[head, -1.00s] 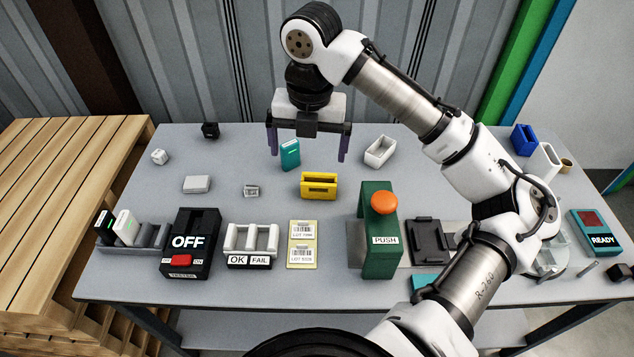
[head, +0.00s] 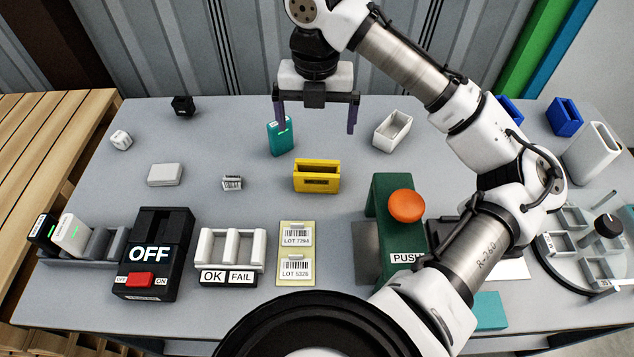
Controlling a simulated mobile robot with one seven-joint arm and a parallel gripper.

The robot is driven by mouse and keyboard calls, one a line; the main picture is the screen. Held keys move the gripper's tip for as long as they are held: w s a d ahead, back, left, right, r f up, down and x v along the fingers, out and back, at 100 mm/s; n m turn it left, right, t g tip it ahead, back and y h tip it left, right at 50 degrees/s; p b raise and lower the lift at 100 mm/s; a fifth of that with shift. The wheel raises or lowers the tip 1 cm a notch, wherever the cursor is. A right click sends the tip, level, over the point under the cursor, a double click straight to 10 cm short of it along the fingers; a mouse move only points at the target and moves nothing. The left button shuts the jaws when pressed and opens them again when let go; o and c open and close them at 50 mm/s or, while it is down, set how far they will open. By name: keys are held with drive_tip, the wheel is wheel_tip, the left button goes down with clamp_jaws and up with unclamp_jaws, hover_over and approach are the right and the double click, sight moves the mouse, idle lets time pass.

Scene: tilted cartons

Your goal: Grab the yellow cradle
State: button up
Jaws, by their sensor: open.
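The yellow cradle (head: 316,178) is a small open-topped block with a slot, standing upright near the middle of the grey table. My gripper (head: 316,130) is open, pointing down, with its two dark purple fingers wide apart. It appears above and behind the cradle in the picture, apart from it, with nothing between the fingers. The left finger overlaps the top of a teal carton (head: 280,140) in the picture; I cannot tell whether they touch.
A white open box (head: 392,131) stands right of the gripper. A green PUSH stand with an orange button (head: 406,206) is right of the cradle. Lot labels (head: 296,255), an OK/FAIL rack (head: 230,252) and a black OFF tester (head: 152,254) line the front.

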sight(317, 168)
wheel_tip(317, 168, down, 8)
drive_tip(key=shift+s+f, duration=0.15)
drive_tip(key=f, duration=0.4)
drive_tip(key=shift+s+d+p, duration=0.1)
drive_tip(key=shift+s+p, duration=0.25)
drive_tip(key=shift+s, duration=0.05)
drive_tip(key=shift+f, duration=0.65)
drive_tip(key=c, duration=0.9)
